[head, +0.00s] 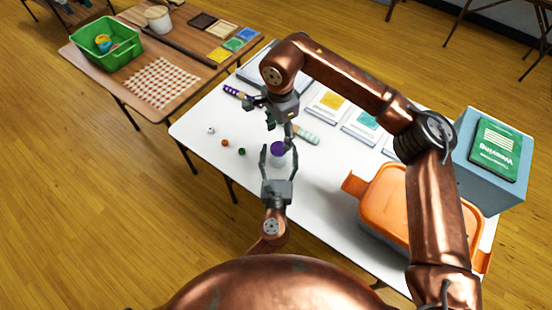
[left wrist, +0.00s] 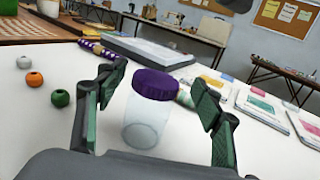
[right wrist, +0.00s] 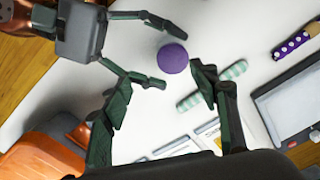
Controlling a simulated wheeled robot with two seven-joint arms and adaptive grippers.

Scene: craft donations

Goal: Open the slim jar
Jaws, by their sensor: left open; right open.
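The slim jar (head: 277,161) stands upright on the white table, with a clear body and a purple lid (head: 278,148) on top. In the left wrist view the jar body (left wrist: 146,118) is see-through and looks empty. My left gripper (head: 279,156) is open, with its fingers on either side of the jar and visible gaps to it. My right gripper (head: 280,129) is open and empty above the jar. In the right wrist view the lid (right wrist: 173,58) shows beyond the right fingertips, between the left gripper's fingertips.
White (head: 210,130), orange (head: 224,143) and green (head: 241,152) beads lie left of the jar. A green striped roll (head: 306,135) lies close behind it, a purple dotted roll (head: 233,91) farther back. An orange container (head: 385,190) and a blue-grey box (head: 478,172) stand right.

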